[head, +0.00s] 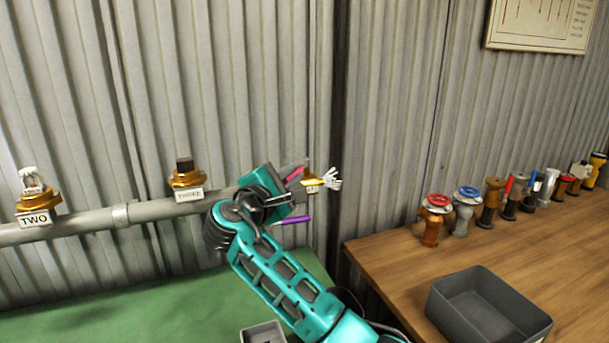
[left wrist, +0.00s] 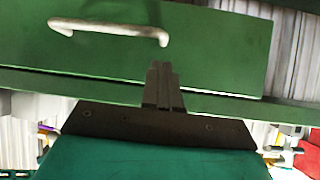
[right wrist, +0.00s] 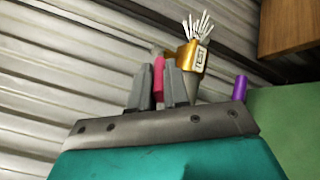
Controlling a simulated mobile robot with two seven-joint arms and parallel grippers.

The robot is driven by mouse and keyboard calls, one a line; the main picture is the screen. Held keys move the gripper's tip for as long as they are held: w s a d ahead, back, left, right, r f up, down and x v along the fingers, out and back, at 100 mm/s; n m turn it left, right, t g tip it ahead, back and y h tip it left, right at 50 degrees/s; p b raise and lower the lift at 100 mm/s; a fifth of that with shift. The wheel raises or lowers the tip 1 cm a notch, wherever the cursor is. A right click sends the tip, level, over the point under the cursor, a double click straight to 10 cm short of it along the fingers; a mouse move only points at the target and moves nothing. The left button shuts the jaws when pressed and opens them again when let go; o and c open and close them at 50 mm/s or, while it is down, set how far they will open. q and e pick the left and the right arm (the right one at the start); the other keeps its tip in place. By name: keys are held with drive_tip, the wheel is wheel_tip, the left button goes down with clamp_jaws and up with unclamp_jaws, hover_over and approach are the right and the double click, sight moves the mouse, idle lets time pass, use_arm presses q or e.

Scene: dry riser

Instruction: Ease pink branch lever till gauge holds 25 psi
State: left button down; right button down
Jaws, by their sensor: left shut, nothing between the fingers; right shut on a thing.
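The pink lever (right wrist: 158,75) stands between the fingers of my right gripper (right wrist: 160,85), which is shut on it. In the head view the lever (head: 294,173) shows as a pink bar in front of the gripper (head: 297,187), beside a brass fitting (head: 314,181) with white spikes. That fitting is also in the right wrist view (right wrist: 188,57). A purple lever (head: 291,221) is below the gripper. My left gripper (left wrist: 161,72) is shut and empty before a green panel (left wrist: 215,55); it is outside the head view. I cannot make out a gauge or its reading.
A grey pipe (head: 80,225) runs along the corrugated wall, with brass fittings labelled TWO (head: 35,205) and THREE (head: 186,178). A wooden table (head: 385,245) at right holds several nozzles and a grey bin (head: 500,308). A silver handle (left wrist: 108,29) is on the green panel.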

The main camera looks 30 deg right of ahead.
drive_tip(key=shift+w+a+f+m+g+h, duration=0.1)
drive_tip(key=shift+w+m+g+h, duration=0.15)
drive_tip(key=shift+g, duration=0.2)
drive_tip(key=shift+w+a+r+m+g+h, duration=0.1)
drive_tip(key=shift+a+m+g+h, duration=0.1)
drive_tip(key=shift+m+g, duration=0.2)
drive_tip(key=shift+w+a+f+m+g+h, duration=0.1)
drive_tip(key=shift+w+m+g+h, duration=0.15)
drive_tip(key=shift+g, duration=0.2)
drive_tip(key=c, duration=1.1)
unclamp_jaws()
drive_tip(key=b+v, duration=0.1)
drive_tip(key=v, duration=1.2)
drive_tip(key=shift+w, duration=0.1)
